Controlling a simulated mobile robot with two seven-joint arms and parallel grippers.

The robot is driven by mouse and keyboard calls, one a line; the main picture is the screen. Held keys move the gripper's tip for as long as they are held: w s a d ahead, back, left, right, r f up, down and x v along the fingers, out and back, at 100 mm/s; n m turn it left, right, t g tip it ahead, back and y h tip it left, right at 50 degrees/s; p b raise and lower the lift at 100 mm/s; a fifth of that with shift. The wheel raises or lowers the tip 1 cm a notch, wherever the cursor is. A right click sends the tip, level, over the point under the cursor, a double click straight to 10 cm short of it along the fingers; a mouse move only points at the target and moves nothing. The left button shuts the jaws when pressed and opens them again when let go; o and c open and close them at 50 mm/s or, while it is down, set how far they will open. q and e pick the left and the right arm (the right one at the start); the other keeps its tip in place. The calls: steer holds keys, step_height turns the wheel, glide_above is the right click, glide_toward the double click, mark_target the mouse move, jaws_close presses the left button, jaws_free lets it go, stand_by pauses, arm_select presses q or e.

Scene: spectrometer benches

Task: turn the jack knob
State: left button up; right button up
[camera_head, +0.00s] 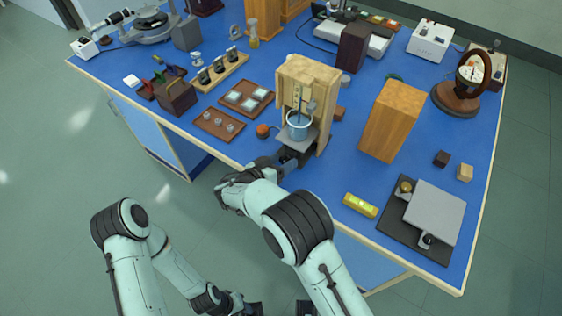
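A glass beaker of blue liquid (299,126) stands on a small grey platform (297,139), in front of an upright wooden stand (310,75). Dark parts of a jack seem to lie under this platform, but its knob cannot be told apart from my gripper. My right gripper (286,161) is at the table's front edge, right below the platform, its fingertips small and dark against the dark parts there. Whether it touches or grips the knob cannot be told. My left gripper (248,307) is low at the bottom edge, away from the table, its fingers unclear.
A grey flat-topped device (436,212) with knobs sits on a dark base at the right. A yellow level (360,205) and a wooden block (392,120) stand near it. A round orange-brown item (262,131) and trays (218,124) lie left of the stand.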

steer(key=c, duration=1)
steer(key=b, duration=0.2)
steer(key=n+b, duration=0.1)
steer(key=shift+a+f+h+b, duration=0.1)
steer(key=shift+f+h+b, duration=0.15)
steer(key=shift+h+b, duration=0.15)
steer(key=shift+r+n+g+h+b, duration=0.2)
steer(key=shift+n+g+h+b, duration=0.25)
steer(key=shift+n, duration=0.45)
steer(key=o, duration=1.1)
steer(key=shift+c, duration=0.2)
